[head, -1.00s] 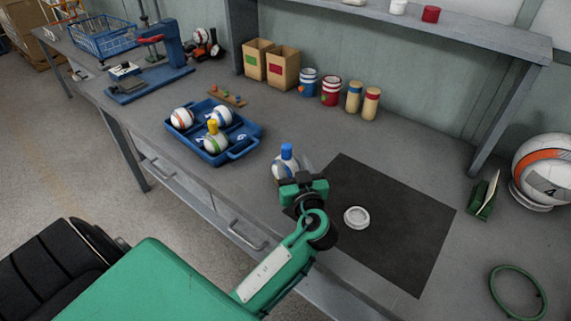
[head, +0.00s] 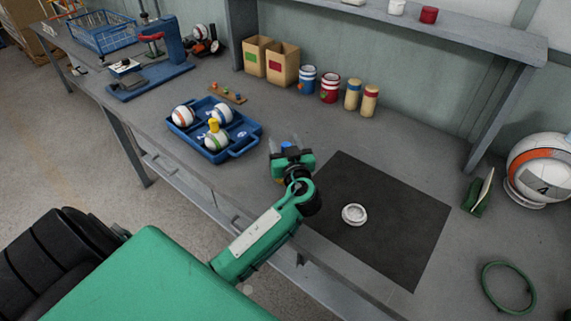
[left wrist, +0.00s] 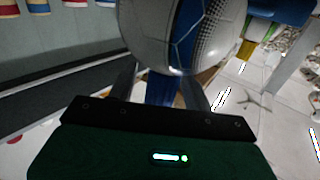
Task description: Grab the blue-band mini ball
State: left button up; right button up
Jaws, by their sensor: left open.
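The blue-band mini ball (left wrist: 185,35), white with blue markings, fills the top middle of the left wrist view. A blue handle (left wrist: 160,90) shows below it between the two fingers. My left gripper (head: 286,147) is open around the blue handle, with a finger on each side; I cannot tell whether either touches it. In the head view the gripper hides most of this ball, which stands on the bench left of the dark mat. Another white ball with blue markings (head: 222,113) lies in the blue tray (head: 243,148). My right gripper is not in view.
The tray also holds an orange-band ball (head: 183,116) and a green-band ball (head: 217,140) with a yellow handle. A white ring (head: 354,214) lies on the dark mat (head: 400,225). Cans and boxes line the wall. The bench between tray and gripper is clear.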

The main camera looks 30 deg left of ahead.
pick_arm(q)
grip_shut()
jog(key=shift+r, duration=0.1)
